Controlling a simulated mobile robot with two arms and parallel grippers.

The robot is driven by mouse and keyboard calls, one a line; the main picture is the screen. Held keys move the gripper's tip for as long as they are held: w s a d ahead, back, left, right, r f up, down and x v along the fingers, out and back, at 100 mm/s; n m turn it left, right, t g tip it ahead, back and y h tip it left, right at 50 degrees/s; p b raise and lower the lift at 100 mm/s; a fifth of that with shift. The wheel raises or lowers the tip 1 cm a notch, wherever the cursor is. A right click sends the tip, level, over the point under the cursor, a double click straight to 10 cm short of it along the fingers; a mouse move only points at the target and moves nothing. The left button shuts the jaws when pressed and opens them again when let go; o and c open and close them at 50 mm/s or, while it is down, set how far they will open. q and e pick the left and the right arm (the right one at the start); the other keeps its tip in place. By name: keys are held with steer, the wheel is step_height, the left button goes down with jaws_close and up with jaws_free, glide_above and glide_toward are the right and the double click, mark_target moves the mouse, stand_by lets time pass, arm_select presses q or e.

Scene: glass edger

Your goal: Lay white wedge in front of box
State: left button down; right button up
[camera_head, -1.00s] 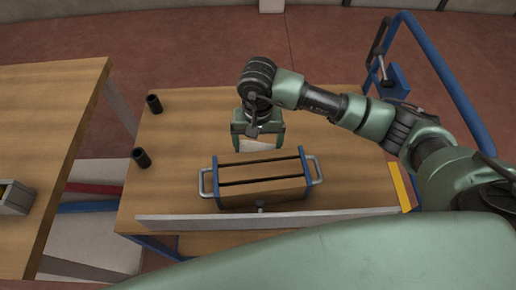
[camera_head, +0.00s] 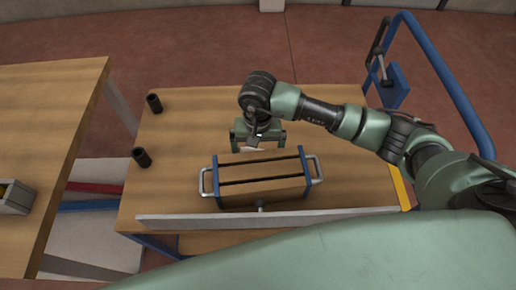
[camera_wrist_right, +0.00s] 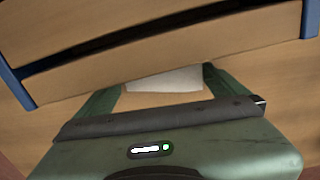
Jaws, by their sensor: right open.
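The wooden box (camera_head: 262,190) has blue end frames and grey side handles and stands on the wooden table. The white wedge (camera_head: 251,149) shows in part just beyond the box's far side, under my right gripper (camera_head: 258,149). In the right wrist view the wedge (camera_wrist_right: 165,80) lies between the spread fingertips of my right gripper (camera_wrist_right: 157,84), beside the box wall (camera_wrist_right: 160,55). The gripper is open. The box edge hides part of the wedge; I cannot tell whether they touch. My left gripper is out of view.
Two black cylinders (camera_head: 154,104) (camera_head: 142,157) stand at the table's left. A pale bar (camera_head: 270,218) runs along the near edge, and a yellow strip (camera_head: 400,187) lies at the right. A blue frame (camera_head: 445,80) rises at the right.

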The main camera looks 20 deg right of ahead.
step_height(320, 180, up, 12)
steer(key=b, duration=0.1)
steer(key=shift+b, duration=0.35)
